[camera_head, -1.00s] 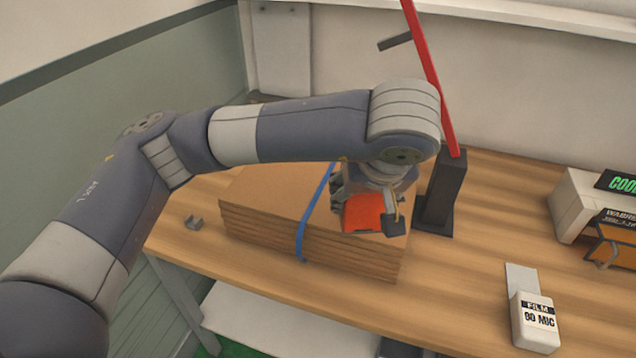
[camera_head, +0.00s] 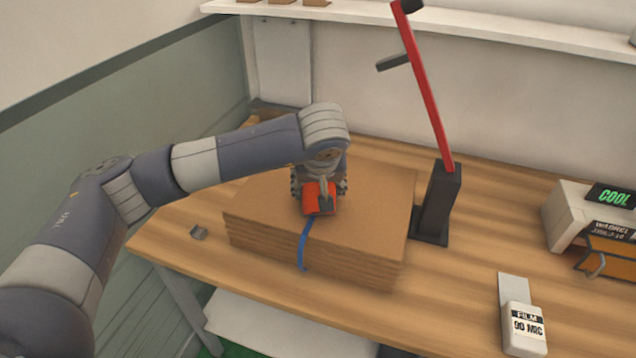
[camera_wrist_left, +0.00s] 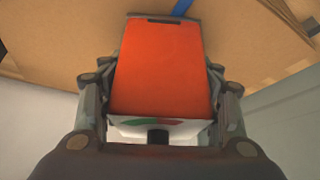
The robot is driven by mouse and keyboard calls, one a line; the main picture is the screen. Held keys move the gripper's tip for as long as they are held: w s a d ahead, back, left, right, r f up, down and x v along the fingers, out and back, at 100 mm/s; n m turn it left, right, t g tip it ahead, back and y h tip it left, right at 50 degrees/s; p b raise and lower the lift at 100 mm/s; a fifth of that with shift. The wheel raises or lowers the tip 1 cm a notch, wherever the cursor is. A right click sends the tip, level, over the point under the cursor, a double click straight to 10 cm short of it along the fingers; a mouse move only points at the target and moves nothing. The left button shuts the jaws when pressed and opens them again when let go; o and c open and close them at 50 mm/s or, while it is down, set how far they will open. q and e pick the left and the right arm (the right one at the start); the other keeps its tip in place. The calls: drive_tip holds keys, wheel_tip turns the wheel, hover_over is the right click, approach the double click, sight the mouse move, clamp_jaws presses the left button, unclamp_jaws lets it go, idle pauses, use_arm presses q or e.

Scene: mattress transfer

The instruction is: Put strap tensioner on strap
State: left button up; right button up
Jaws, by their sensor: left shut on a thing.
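The strap tensioner (camera_head: 318,197) is an orange-red block with dark and grey parts. My left gripper (camera_head: 320,188) is shut on it, over the top of the cardboard stack (camera_head: 375,200). The tensioner fills the middle of the left wrist view (camera_wrist_left: 160,68), between the gripper's fingers. The blue strap (camera_head: 304,246) runs down the front of the stack; its upper part is hidden behind the tensioner. A piece of the strap shows at the top of the left wrist view (camera_wrist_left: 182,7). I cannot tell whether the tensioner touches the strap. My right gripper is not in view.
A red lever on a black stand (camera_head: 437,203) rises right of the stack. A white film box (camera_head: 524,330) and a white device (camera_head: 572,212) are on the right. The bare table (camera_head: 460,265) between is clear.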

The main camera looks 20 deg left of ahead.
use_arm(q)
drive_tip(key=shift+f, duration=0.25)
drive_tip(key=o, duration=1.7)
drive_tip(key=shift+f, duration=0.15)
